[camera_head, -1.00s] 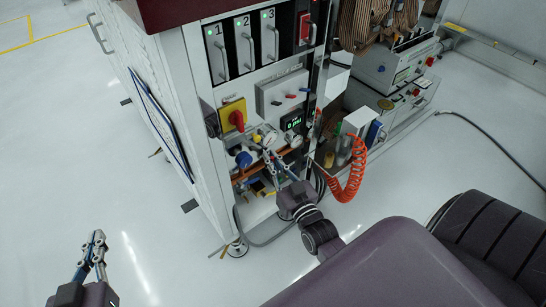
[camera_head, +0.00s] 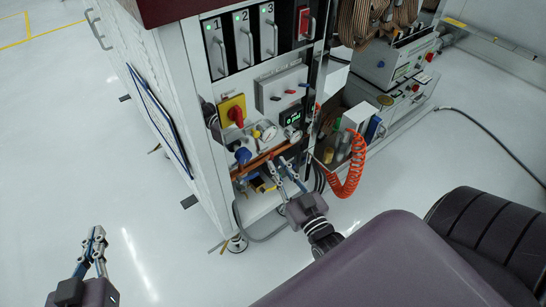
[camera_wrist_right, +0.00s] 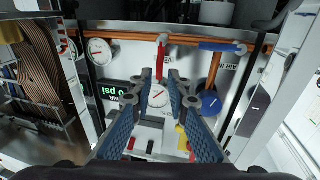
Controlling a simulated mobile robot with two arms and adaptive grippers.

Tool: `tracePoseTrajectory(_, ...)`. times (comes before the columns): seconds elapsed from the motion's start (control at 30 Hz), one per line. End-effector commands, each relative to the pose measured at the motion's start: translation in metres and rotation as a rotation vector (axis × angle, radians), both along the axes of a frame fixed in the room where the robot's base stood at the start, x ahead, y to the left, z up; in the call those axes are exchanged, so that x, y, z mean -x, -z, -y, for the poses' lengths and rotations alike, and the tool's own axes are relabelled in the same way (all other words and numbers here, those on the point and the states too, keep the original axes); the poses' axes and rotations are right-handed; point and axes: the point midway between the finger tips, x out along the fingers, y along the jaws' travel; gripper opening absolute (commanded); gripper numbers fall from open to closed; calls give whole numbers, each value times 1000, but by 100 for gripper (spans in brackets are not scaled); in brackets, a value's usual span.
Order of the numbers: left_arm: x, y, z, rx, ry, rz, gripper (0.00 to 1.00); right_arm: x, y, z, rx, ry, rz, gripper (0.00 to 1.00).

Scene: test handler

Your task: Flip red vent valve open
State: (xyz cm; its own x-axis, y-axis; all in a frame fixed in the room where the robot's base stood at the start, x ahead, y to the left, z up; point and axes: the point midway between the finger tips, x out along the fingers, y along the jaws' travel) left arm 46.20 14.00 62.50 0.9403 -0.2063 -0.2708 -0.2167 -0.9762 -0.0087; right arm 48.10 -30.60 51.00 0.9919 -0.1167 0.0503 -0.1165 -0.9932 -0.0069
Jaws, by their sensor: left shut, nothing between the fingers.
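A red lever (camera_wrist_right: 161,62), which looks like the vent valve handle, sits on the copper pipe (camera_wrist_right: 190,42) in the right wrist view, where the panel appears upside down. It points along the picture's vertical, just beyond and between my fingertips, with no clear contact. My right gripper (camera_wrist_right: 160,78) is open and empty in front of it. In the head view my right gripper (camera_head: 279,163) is at the copper pipe (camera_head: 258,161) low on the panel, and the lever is not clear there. My left gripper (camera_head: 97,233) is shut and empty, over the floor at lower left.
A blue knob (camera_head: 243,156), a pressure gauge (camera_head: 267,131) and a green "psi" display (camera_head: 292,117) are close by. A red rotary switch on a yellow plate (camera_head: 233,112) is above left. An orange coiled hose (camera_head: 352,170) hangs at right. The floor at left is clear.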

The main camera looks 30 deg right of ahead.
Motion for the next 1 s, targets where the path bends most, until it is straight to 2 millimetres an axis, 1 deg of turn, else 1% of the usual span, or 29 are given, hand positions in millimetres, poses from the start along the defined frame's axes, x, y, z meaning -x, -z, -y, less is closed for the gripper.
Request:
tracePoseTrajectory(0.03, 0, 0, 0, 0, 0, 0, 0, 12, 1, -2, 0, 0, -3, 16)
tracePoseTrajectory(0.2, 0, 0, 0, 0, 0, 0, 0, 42, 3, -5, -1, 0, -2, 16)
tracePoseTrajectory(0.3, 0, 0, 0, 0, 0, 0, 0, 55, 3, -7, -1, 0, -1, 16)
tracePoseTrajectory(0.4, 0, 0, 0, 0, 0, 0, 0, 64, 3, -8, -1, -1, 1, 16)
tracePoseTrajectory(0.57, 0, 0, 0, 0, 0, 0, 0, 68, 3, -8, 0, -1, 1, 16)
tracePoseTrajectory(1.0, 0, 0, 0, 0, -1, 1, 0, 68, 3, -8, 0, 0, 1, 16)
